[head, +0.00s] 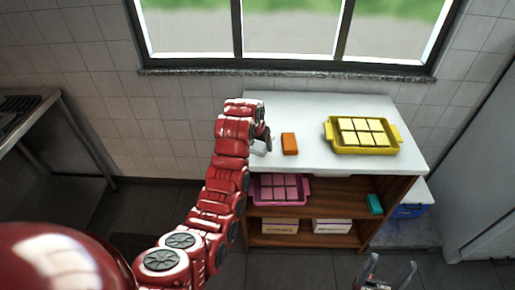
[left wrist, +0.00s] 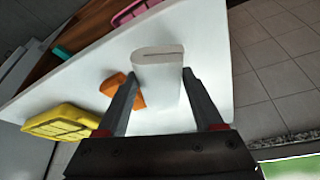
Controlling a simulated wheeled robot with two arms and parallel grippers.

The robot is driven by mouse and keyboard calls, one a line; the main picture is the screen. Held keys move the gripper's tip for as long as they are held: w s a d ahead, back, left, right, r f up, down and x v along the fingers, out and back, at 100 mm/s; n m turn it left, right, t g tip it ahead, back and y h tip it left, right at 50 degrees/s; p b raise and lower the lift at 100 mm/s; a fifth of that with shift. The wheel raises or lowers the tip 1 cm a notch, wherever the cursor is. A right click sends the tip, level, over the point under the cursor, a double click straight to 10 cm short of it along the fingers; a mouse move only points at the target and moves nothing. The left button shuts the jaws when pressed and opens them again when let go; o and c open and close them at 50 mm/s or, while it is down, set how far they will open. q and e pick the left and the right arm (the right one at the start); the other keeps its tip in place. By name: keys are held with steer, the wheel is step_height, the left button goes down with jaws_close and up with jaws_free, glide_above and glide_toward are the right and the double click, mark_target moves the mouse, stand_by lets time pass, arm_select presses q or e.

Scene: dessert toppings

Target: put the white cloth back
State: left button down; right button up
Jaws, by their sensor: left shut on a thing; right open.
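The white cloth (left wrist: 158,72) is a folded, block-like white piece between the fingers of my left gripper (left wrist: 160,92) in the left wrist view. The fingers are shut on it. In the head view my left gripper (head: 264,140) is over the left side of the white tabletop (head: 300,110), and a small part of the cloth (head: 259,148) shows below it. I cannot tell whether the cloth touches the tabletop. My right gripper (head: 388,274) is open and empty, low in front of the shelf unit.
An orange block (head: 289,143) lies just right of the cloth. A yellow tray (head: 364,149) stands at the right of the tabletop. Below, the wooden shelves hold a pink tray (head: 279,203), a teal item (head: 374,204) and boxes (head: 332,226). The tabletop's middle back is clear.

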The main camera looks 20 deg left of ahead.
mark_target(258, 145)
arm_select(q)
steer(key=shift+w+a+f+p, duration=0.1)
steer(key=shift+w+a+p, duration=0.1)
steer(key=shift+w+a, duration=0.4)
steer(key=shift+w+a+p, duration=0.15)
steer(key=shift+w+a, duration=0.25)
steer(key=shift+w, duration=0.35)
steer(key=shift+f+p, duration=0.2)
steer(key=shift+p, duration=0.1)
step_height(258, 145, down, 2)
steer(key=shift+f+p, duration=0.25)
steer(key=shift+p, duration=0.4)
steer(key=shift+f, duration=0.35)
steer(key=shift+f+b, duration=0.25)
steer(key=shift+b, duration=0.05)
steer(key=shift+c, duration=0.2)
jaws_free()
steer(key=shift+r, duration=0.1)
